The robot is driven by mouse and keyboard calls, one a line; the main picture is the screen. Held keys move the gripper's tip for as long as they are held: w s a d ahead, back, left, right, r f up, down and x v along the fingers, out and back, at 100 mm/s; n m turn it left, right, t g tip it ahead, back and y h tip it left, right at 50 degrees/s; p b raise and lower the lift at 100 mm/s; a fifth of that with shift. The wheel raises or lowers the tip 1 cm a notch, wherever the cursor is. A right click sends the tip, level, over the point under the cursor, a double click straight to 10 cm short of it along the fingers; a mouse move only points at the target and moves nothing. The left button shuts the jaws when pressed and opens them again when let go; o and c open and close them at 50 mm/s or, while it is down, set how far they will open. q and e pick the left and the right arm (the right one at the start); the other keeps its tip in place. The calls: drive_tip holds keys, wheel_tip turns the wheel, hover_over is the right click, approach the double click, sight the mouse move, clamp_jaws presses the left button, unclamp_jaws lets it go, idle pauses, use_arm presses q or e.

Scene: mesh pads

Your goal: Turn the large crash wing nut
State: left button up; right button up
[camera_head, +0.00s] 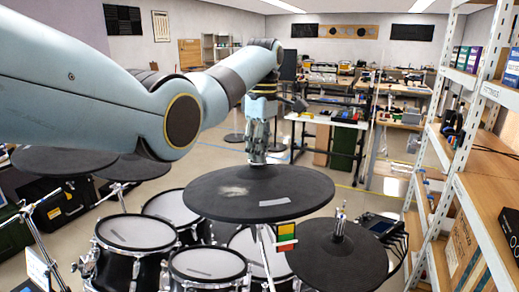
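The large crash (225,205) is a wide dark round pad in the middle of the head view, with a pale smudge and a grey label on top. My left gripper (257,160) points down at the back-middle part of this pad, with its fingertips at or just above the surface. The fingers look close together, but I cannot tell whether they are shut or hold anything. The wing nut of the large crash cannot be made out; the gripper covers the spot where its fingers end. My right gripper is not in view.
A smaller dark cymbal pad (335,262) with an upright metal rod stands at the lower right. Several mesh drums, including one at the left (135,232), sit below the crash. More dark pads (62,160) are at the left. A metal shelf (462,190) borders the right side.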

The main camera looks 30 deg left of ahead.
use_arm(q)
clamp_jaws()
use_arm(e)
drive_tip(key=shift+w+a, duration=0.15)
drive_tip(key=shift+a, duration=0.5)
use_arm(q)
drive_tip(key=shift+m, duration=0.3)
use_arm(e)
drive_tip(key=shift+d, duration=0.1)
